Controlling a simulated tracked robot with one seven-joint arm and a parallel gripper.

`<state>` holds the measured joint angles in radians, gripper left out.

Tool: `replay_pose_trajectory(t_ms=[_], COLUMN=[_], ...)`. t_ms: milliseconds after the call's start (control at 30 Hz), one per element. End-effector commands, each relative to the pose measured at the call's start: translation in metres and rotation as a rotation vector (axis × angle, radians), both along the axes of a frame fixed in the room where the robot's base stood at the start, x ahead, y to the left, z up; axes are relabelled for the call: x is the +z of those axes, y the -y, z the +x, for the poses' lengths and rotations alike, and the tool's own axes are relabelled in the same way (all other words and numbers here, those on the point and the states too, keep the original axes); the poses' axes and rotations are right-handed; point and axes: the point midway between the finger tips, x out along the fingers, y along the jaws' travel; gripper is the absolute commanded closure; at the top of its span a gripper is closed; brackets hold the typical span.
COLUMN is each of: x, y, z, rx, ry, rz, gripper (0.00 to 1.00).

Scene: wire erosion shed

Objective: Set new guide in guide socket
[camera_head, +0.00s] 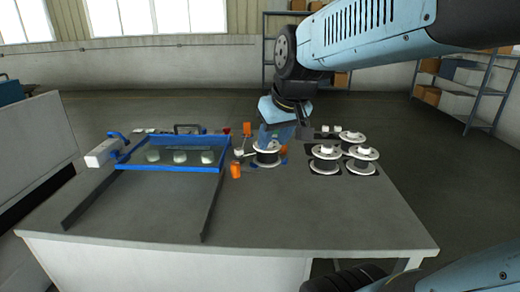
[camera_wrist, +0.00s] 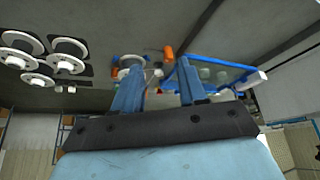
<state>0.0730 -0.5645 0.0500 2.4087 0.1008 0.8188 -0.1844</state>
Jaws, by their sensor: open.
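My gripper (camera_head: 277,137) hangs over the back middle of the bench, above or close to a white-flanged spool (camera_head: 267,155). In the wrist view my gripper's two blue fingers (camera_wrist: 157,72) stand apart, with no object clearly held between them. The same single spool (camera_wrist: 131,62) shows beyond the left finger there. Small orange parts stand around it: one orange cylinder (camera_head: 235,170) in front left, also in the wrist view (camera_wrist: 168,52), and one orange block (camera_head: 247,129) behind. A small white part (camera_head: 239,152) sits left of the spool. I cannot tell which small part is the new guide or where the socket is.
A blue-framed tank (camera_head: 172,170) with several pale round pieces fills the bench's left middle. Several white-flanged spools (camera_head: 326,168) stand at the right. The front of the grey bench (camera_head: 300,222) is clear. Shelves (camera_head: 475,85) with boxes stand behind at the right.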

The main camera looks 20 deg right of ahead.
Motion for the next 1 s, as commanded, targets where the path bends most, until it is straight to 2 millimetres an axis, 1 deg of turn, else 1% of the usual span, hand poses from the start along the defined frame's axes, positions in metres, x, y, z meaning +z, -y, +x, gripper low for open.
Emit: replay_pose_trajectory(t_ms=[33,100,200,333,500,1000], x=[0.001,-0.001,-0.003,-0.005,-0.007,-0.007], y=[0.001,0.002,0.005,0.009,0.011,0.011], z=[-0.013,-0.029,-0.048,-0.064,-0.071,-0.071], rx=[-0.013,-0.037,-0.065,-0.092,-0.106,-0.106], ry=[0.005,0.006,0.008,0.009,0.009,0.009], rz=[0.001,0.004,0.008,0.014,0.015,0.016], gripper=[0.58,0.58,0.58,0.58,0.58,0.58])
